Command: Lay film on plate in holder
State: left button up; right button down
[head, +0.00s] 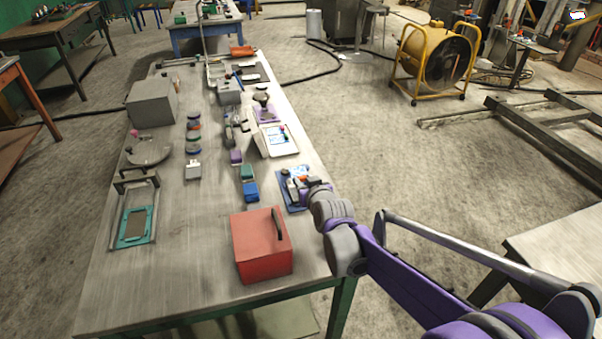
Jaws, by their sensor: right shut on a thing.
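A teal holder (124,236) lies on the left near part of the long table, under a raised metal frame. A grey-brown plate (135,224) lies flat inside it. No film shows on the plate at this distance. My right gripper (296,185) is at the table's right edge, low over a blue tray (286,201). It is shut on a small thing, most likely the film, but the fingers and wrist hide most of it. A pale blue patch shows just beyond the fingers. My left gripper is out of view.
A red box (262,246) with a dark handle stands at the near right. Blue, green and purple blocks, a white angled device (276,139), a round grey plate (149,151) and a grey box (152,102) stand farther back. The near left tabletop is clear.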

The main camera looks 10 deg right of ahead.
jog(key=shift+s+f+b, duration=0.25)
jog(key=shift+f+b, duration=0.05)
jog(key=shift+f, duration=0.1)
jog(key=shift+w+f+b, duration=0.1)
jog(key=shift+f+b, duration=2.2)
jog(key=shift+f, duration=0.95)
jog(key=shift+s, duration=0.35)
jog(key=shift+f, duration=0.1)
grip_release()
